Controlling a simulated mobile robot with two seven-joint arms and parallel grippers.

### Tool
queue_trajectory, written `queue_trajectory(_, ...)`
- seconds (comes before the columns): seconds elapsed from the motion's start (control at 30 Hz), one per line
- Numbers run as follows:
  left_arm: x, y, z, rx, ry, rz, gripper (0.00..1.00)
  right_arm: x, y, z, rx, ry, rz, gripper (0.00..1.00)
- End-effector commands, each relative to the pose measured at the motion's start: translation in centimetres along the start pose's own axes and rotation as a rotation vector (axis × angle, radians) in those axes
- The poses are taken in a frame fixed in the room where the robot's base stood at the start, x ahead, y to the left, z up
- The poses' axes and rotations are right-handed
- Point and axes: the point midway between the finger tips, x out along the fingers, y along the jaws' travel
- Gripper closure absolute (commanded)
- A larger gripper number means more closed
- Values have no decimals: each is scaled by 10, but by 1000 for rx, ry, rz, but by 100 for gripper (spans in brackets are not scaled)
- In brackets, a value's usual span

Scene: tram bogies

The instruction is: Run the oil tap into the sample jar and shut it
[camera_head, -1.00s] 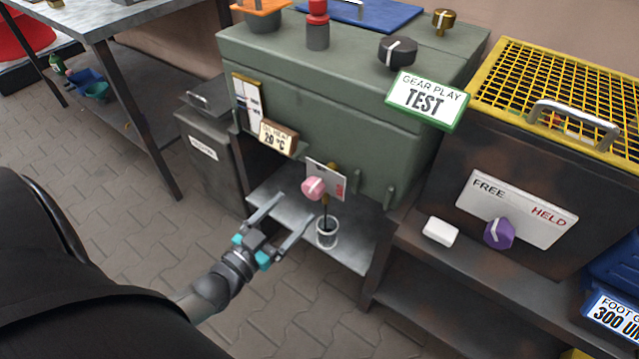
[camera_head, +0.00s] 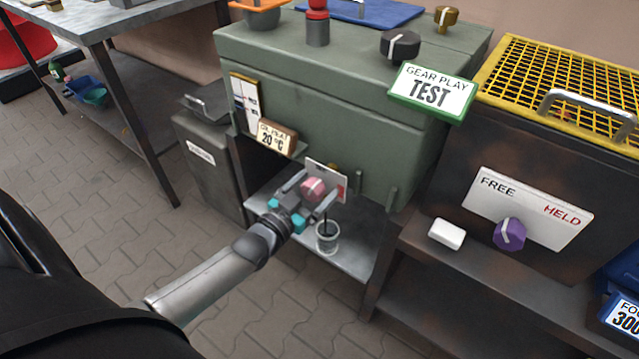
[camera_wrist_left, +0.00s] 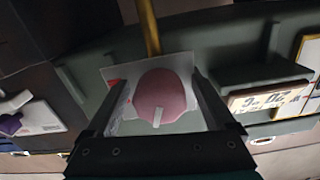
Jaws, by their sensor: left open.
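The pink tap knob (camera_head: 314,188) sits on a white plate (camera_head: 340,178) with a red mark, on the front of the green gearbox housing (camera_head: 330,110). My left gripper (camera_head: 309,190) is open with its fingers on either side of the knob. In the left wrist view the pink knob (camera_wrist_left: 165,92) with its white pointer lies between the spread fingers, with gaps at both sides. The sample jar (camera_head: 327,243) stands upright on the metal shelf below the tap. A thin dark stream reaches down to the jar, whose inside looks dark. My right gripper is not in view.
An oil-heat block (camera_head: 276,138) reading 20 °C is left of the tap. A grey bin (camera_head: 207,160) stands at the left. Shelf space (camera_head: 352,256) right of the jar is clear.

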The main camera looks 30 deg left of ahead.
Motion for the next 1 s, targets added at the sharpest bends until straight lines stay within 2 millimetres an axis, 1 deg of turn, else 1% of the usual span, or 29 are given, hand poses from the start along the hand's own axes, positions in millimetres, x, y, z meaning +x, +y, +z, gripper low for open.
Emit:
queue_trajectory(0.17,0,0,0,0,0,0,12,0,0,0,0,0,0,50)
queue_trajectory(0.27,0,0,0,0,0,0,22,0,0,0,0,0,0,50)
queue_trajectory(0.9,0,0,0,0,0,0,94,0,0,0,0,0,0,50)
queue_trajectory(0.93,0,0,0,0,0,0,98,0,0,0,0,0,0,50)
queue_trajectory(1.0,0,0,0,-2,0,0,98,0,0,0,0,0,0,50)
